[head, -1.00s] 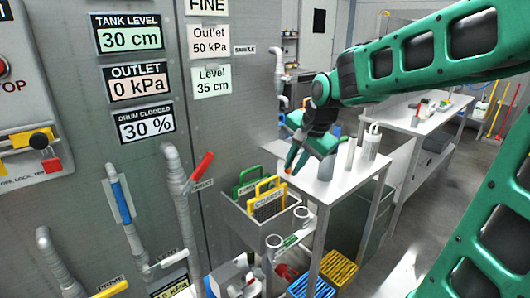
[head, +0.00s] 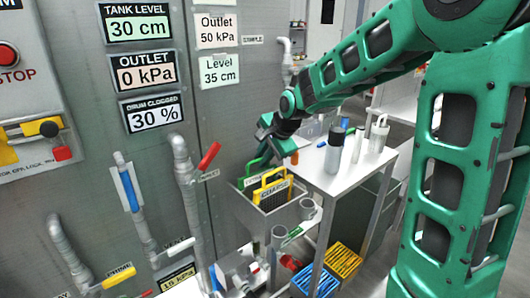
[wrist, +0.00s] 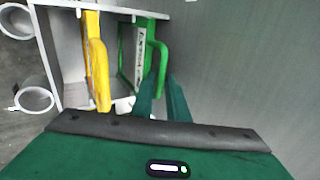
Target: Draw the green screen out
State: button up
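The green screen (wrist: 133,58) stands in the grey bin with its green handle up; in the head view its handle (head: 252,170) shows behind the yellow one. My gripper (head: 264,150) is over the far side of the bin, pointing down at the green handle. In the wrist view the two green fingers (wrist: 164,95) are apart with a narrow gap, and the green handle's near end reaches that gap. I cannot tell whether the handle is between the fingers or beyond them. The screen's lower part is hidden in the bin.
The yellow-handled screen (head: 271,187) stands beside the green one in the bin (head: 253,212). The grey panel wall (head: 220,120) is close on the other side. A white table (head: 318,165) with bottles stands to the right. Pipe ends (head: 307,208) stick up near the bin.

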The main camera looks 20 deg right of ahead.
jog(key=shift+x, duration=0.85)
grip_shut()
jog(key=shift+r, duration=0.15)
notch_tip(320, 180, up, 15)
jog(key=shift+f, duration=0.25)
dwell(1.3)
dwell(0.3)
